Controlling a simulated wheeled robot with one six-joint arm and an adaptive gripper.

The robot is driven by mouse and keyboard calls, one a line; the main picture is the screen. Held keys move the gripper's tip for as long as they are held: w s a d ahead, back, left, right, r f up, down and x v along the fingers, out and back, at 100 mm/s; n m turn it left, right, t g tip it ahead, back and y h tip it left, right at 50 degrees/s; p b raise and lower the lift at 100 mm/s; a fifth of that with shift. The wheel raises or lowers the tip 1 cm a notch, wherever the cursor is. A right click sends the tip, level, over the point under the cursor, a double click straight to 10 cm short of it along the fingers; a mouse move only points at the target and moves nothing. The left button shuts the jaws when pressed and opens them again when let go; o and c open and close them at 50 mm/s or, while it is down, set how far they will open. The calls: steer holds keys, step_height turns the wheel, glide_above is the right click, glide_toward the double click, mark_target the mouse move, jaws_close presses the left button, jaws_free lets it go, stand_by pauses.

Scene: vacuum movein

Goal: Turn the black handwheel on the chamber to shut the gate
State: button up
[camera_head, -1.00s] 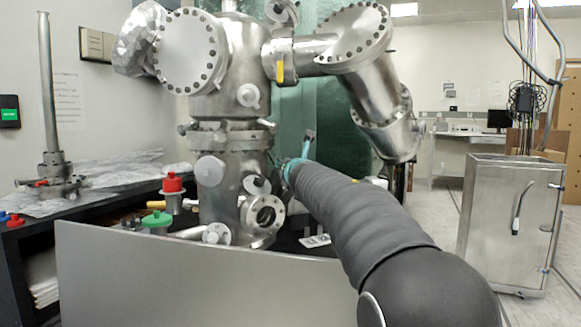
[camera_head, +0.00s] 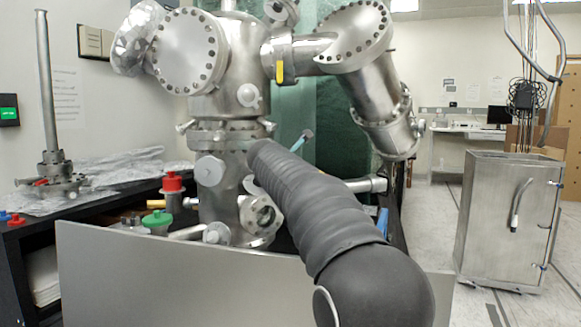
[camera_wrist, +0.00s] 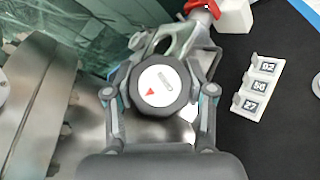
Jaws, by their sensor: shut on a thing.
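The black handwheel (camera_wrist: 146,100) is in the middle of the wrist view. It has a white face with a red triangle and a grey bar. My gripper (camera_wrist: 160,84) is around it, one finger on each side, shut on its rim. The steel chamber (camera_head: 214,205) stands left of centre in the head view. There, my dark sleeved arm reaches to the chamber and hides the handwheel and most of my gripper. The gate itself is not visible, so its position cannot be told.
A grey panel (camera_head: 150,280) stands in front of the chamber. Red (camera_head: 172,183) and green (camera_head: 157,218) capped fittings are beside it. A white numbered block (camera_wrist: 258,86) lies on the black surface right of my gripper. A steel cabinet (camera_head: 500,225) stands at the right.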

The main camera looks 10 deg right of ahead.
steer(key=m+g+h, duration=0.1)
steer(key=m+g, duration=0.2)
steer(key=m, duration=0.2)
steer(key=shift+g, duration=0.4)
steer(key=shift+d+m+g, duration=0.1)
steer(key=shift+m+g, duration=0.5)
steer(key=shift+m, duration=0.2)
steer(key=o, duration=1.2)
steer(key=shift+f, duration=0.1)
steer(key=shift+s+n+t, duration=0.1)
steer(key=shift+n+t, duration=0.2)
steer(key=shift+n, duration=0.1)
